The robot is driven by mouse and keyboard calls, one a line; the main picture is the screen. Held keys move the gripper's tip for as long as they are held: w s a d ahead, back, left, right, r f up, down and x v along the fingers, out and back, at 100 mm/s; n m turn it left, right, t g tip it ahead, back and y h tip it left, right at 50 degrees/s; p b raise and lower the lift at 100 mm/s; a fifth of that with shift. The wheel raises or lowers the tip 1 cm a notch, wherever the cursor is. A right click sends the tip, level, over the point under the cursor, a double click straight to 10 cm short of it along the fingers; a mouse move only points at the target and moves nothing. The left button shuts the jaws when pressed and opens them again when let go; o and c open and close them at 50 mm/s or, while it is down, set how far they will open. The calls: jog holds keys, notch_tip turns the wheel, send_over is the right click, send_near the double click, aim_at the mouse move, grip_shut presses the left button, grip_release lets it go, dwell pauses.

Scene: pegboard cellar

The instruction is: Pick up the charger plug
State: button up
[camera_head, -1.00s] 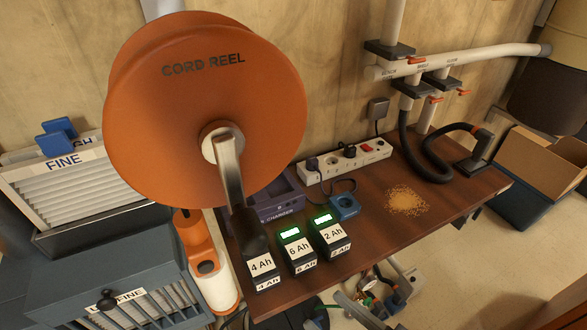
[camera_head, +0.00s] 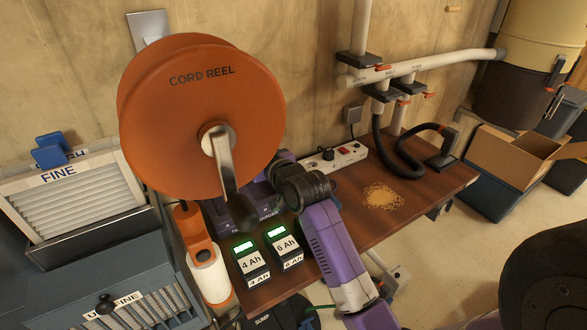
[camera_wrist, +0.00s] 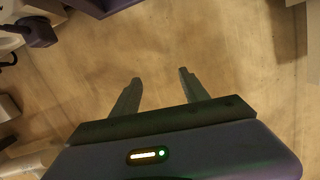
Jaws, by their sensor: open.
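In the wrist view, a dark purple plug (camera_wrist: 40,32), which looks like the charger plug, sits at the upper left against a white power strip (camera_wrist: 9,14). A dark cord shows beside it. My gripper (camera_wrist: 158,84) is open and empty, its two fingers apart over bare wood-coloured surface, with the plug off to their upper left. In the head view the power strip (camera_head: 356,154) lies at the back of the workbench, and my arm covers its left part. A black plug (camera_head: 328,153) shows in the strip.
The orange cord reel (camera_head: 200,115) stands large at the left, close to my arm. The purple charger (camera_head: 233,215) and batteries (camera_head: 251,260) (camera_head: 285,247) sit in front. Sawdust (camera_head: 383,196) and a black hose (camera_head: 384,150) lie to the right.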

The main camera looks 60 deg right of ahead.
jog(key=s+d+r+g+y, duration=0.1)
jog(key=d+g, duration=0.2)
jog(key=d, duration=0.4)
jog(key=d+r+g+y, duration=0.1)
jog(key=d+r+g, duration=0.1)
jog(key=d, duration=0.5)
jog(key=s+f+g+y, duration=0.1)
jog(key=s+f, duration=0.1)
jog(key=s+a+f+g+y, duration=0.1)
jog(key=s+f+g, duration=0.1)
jog(key=s, duration=0.1)
jog(key=s+a+f+g+y, duration=0.1)
jog(key=s+f+g, duration=0.1)
jog(key=shift+s+n, duration=0.2)
jog(key=shift+n, duration=0.1)
jog(key=shift+f, duration=0.35)
jog(key=shift+p+x, duration=0.35)
jog(key=shift+x, duration=0.55)
jog(key=shift+p+x, duration=0.6)
jog(key=shift+x, duration=2.1)
grip_shut()
